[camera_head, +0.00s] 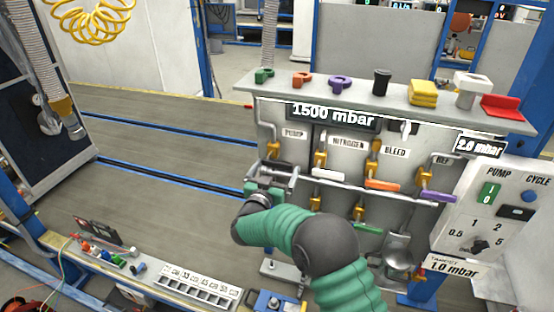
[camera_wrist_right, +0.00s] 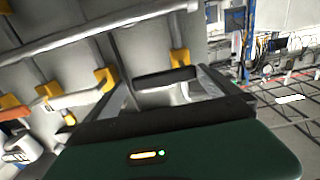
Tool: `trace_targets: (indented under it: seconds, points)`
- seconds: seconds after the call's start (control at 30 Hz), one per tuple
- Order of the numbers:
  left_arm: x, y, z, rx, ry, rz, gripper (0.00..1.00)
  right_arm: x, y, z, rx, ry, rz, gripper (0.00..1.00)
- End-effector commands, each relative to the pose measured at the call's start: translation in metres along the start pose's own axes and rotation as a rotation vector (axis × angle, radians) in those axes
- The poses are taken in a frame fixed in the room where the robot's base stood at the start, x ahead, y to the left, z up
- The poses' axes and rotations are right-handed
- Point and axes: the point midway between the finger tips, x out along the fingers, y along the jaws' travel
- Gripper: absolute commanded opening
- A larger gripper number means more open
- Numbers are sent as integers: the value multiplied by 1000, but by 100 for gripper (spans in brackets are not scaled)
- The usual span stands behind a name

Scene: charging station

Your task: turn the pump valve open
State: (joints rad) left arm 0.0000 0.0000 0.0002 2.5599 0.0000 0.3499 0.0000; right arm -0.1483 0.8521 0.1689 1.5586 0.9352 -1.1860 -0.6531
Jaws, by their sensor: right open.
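The pump valve is under the PUMP label (camera_head: 293,133) at the left end of the panel. Its yellow body shows in the right wrist view (camera_wrist_right: 180,60), with a black bar handle (camera_wrist_right: 165,77) in front of it. My right gripper (camera_head: 272,178) is at this valve, its arm coming up from below and hiding part of the panel. In the right wrist view its two fingers are apart, one on each side of the black handle. I cannot tell whether they touch it. My left gripper is not in view.
To the right are valves with white (camera_head: 328,174), orange (camera_head: 382,185) and purple (camera_head: 439,197) handles along a grey pipe. A control box (camera_head: 485,210) stands at the right. A shelf (camera_head: 350,100) with coloured pieces overhangs the panel.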

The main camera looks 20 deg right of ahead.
Motion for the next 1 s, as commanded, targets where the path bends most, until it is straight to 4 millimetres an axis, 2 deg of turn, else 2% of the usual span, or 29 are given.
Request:
trace_targets:
  seconds: [0.03, 0.2, 0.5, 1.0]
  points:
    - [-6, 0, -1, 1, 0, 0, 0, 10, 2, -2, 0, 1, 9, 100]
    - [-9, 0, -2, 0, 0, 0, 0, 28, -2, -2, -6, 6, 14, 100]
    - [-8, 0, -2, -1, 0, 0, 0, 31, -3, -1, -4, 4, 7, 99]
    - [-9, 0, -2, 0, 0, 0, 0, 30, -4, 0, -6, 3, 9, 33]
